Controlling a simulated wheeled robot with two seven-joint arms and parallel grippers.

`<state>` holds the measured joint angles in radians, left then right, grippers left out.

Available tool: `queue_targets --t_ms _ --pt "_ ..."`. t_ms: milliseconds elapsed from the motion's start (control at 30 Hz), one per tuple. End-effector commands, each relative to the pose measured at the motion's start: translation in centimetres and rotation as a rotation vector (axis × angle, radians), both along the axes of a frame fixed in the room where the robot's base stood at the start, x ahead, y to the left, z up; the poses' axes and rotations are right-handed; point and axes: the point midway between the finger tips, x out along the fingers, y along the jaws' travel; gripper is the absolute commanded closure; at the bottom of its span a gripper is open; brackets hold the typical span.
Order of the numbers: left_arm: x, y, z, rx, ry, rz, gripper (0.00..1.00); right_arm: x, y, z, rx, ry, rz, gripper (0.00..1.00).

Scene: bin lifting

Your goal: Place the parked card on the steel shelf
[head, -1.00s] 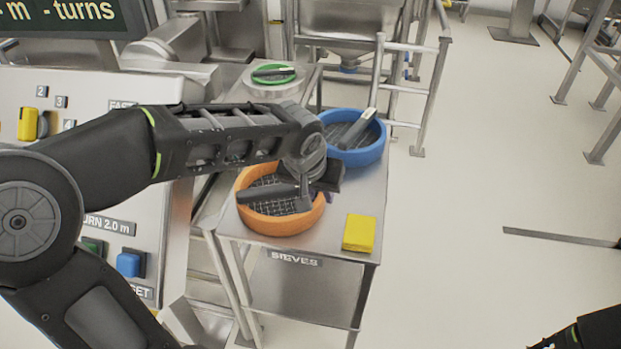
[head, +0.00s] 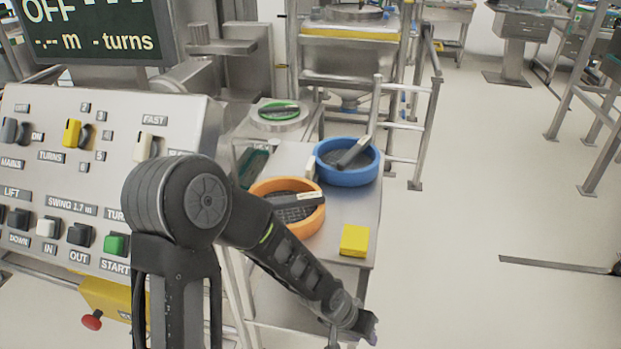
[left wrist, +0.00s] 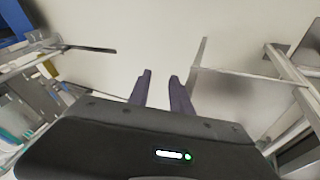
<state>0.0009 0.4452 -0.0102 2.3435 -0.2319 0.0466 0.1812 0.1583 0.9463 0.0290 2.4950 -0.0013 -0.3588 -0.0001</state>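No card marked as parked can be made out in these views. A steel stand (head: 338,212) holds the sieves at the centre of the head view; I cannot tell whether it is the task's steel shelf. A yellow block (head: 355,240) lies on its near right corner. My left gripper (head: 352,332) is low, in front of the stand's near edge in the head view. In the left wrist view its two fingers (left wrist: 160,85) are apart with nothing between them, over pale floor. My right gripper is not in view.
An orange sieve (head: 300,223) and a blue sieve (head: 350,178), each with a tool across it, sit on the stand. A control panel (head: 120,190) with switches and buttons stands left. Steel steps (head: 428,120) rise behind. The floor to the right is mostly clear.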

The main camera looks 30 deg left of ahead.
Motion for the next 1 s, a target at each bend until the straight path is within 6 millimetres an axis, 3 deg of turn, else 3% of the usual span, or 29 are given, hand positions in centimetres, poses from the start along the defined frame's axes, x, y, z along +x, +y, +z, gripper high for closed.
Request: queue_targets --t_ms 33,167,300,400,500,800,1000 --pt "-1.5 -0.5 -2.0 -0.011 0.036 0.003 0.75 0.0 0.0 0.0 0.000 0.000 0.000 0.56" --pt "-5.2 -1.6 -6.4 -0.037 0.111 0.018 0.75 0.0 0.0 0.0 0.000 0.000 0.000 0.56" --pt "-10.4 -2.8 -10.8 -0.059 0.197 0.045 0.75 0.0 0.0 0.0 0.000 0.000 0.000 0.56" --pt "-14.1 -3.5 -13.2 -0.067 0.254 0.065 0.75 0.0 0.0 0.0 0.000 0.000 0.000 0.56" --pt "-16.2 -3.9 -14.3 -0.067 0.283 0.077 0.75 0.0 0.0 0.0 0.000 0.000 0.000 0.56" --pt "-16.9 -3.9 -14.7 -0.067 0.291 0.081 0.75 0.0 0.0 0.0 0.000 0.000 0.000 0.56" --pt "-16.9 -3.9 -14.7 -0.066 0.290 0.080 0.75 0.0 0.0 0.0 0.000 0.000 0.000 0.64"
